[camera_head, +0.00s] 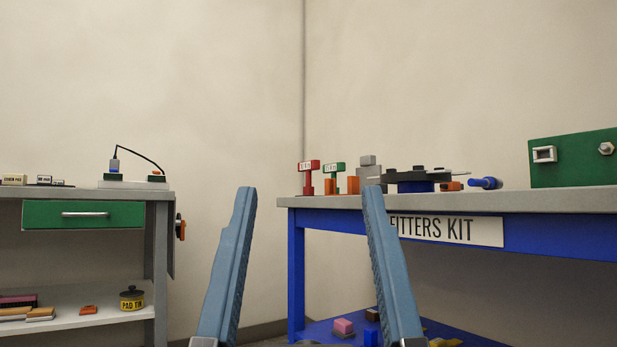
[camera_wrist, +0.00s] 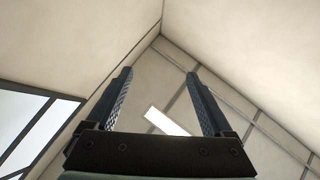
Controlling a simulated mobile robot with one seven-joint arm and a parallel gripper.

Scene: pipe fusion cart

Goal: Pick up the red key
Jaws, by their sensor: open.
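The red key (camera_head: 308,168) stands upright in the head view, at the left end of the blue workbench's grey top. It has a thin stem and a wide red head with a small white label. A similar green key (camera_head: 334,168) stands just to its right. My gripper (camera_head: 309,190) is open and empty, its two blue-grey fingers pointing up in the foreground. The red key shows in the gap between the fingers, apart from them and farther back. The wrist view shows my gripper (camera_wrist: 160,73) against walls and ceiling, with no key in sight.
The blue workbench (camera_head: 345,220) also bears orange blocks (camera_head: 353,185), grey blocks (camera_head: 367,172), a dark tool (camera_head: 418,178) and a green panel (camera_head: 575,160). A grey cart (camera_head: 160,245) with a green drawer (camera_head: 83,214) stands left. A gap separates cart and bench.

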